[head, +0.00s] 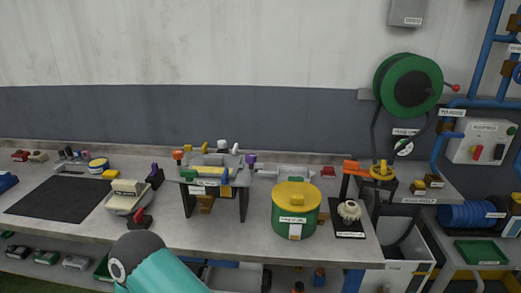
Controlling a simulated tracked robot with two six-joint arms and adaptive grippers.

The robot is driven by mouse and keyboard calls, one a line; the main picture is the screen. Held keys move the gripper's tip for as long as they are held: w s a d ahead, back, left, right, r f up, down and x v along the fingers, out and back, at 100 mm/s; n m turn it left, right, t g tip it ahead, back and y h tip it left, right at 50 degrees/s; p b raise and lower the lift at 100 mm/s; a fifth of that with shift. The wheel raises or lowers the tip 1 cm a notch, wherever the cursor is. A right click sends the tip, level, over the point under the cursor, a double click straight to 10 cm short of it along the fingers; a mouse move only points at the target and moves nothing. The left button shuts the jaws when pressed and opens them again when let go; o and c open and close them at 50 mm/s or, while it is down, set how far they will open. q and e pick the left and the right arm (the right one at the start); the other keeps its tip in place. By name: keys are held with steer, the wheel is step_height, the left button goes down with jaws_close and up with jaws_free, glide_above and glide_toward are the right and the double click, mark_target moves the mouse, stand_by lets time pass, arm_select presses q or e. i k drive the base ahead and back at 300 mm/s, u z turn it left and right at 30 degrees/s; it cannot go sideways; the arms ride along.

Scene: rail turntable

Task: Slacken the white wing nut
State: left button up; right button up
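A raised stand (212,190) on dark legs stands on the bench at the middle and carries several small coloured knobs. Two pale knobs show along its top: a white one (222,145) at the back and a whitish one (236,149) just right of it. Either may be the white wing nut; they are too small to tell the shape. A teal and grey link of my arm rises at the bottom left, in front of the bench edge. No gripper fingers of mine can be made out, and nothing of mine touches the stand.
A green pot with a yellow lid (295,207) stands right of the stand. A green hose reel (408,85) hangs at right. Bench space before the stand is mostly clear.

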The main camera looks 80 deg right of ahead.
mark_target(236, 152)
steer(key=z, duration=0.1)
steer(key=k, duration=1.45)
steer(key=z, duration=1)
steer(key=i, duration=1.05)
steer(key=u, duration=0.05)
